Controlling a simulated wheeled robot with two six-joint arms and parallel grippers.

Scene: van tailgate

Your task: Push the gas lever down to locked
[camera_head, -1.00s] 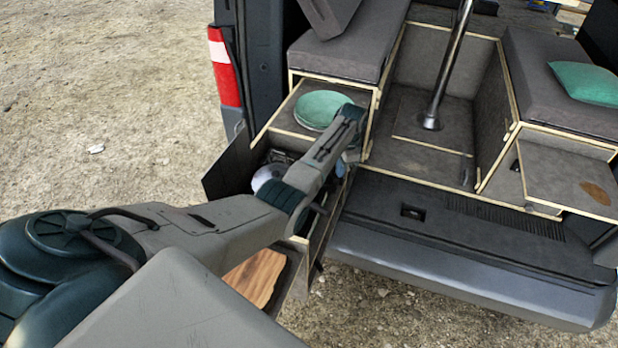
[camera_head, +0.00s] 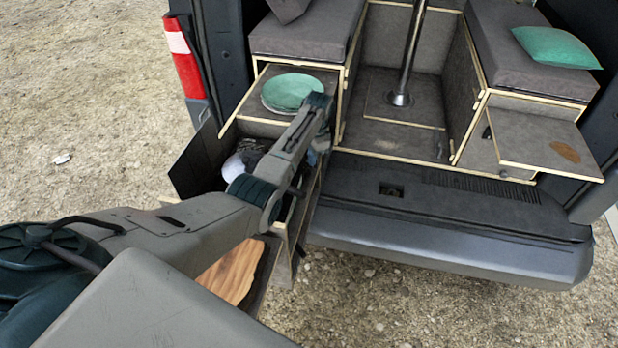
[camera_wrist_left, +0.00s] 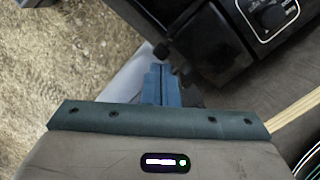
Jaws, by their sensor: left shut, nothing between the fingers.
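My left gripper (camera_wrist_left: 160,84) is shut and empty, its two blue fingers together in the left wrist view. In the head view, my left gripper (camera_head: 321,142) points down beside the open drawer and is partly hidden by my arm. Just beyond the fingertips in the wrist view is a small dark rounded piece (camera_wrist_left: 161,50) next to a black appliance. I cannot tell whether this is the gas lever, or whether the fingers touch it. The black appliance panel (camera_wrist_left: 268,20) carries a round knob. My right gripper is not in view.
Green plates (camera_head: 292,92) sit on a pull-out shelf above the open drawer. A wooden board (camera_head: 232,272) lies partly behind my arm. A metal post (camera_head: 410,50) stands in the van.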

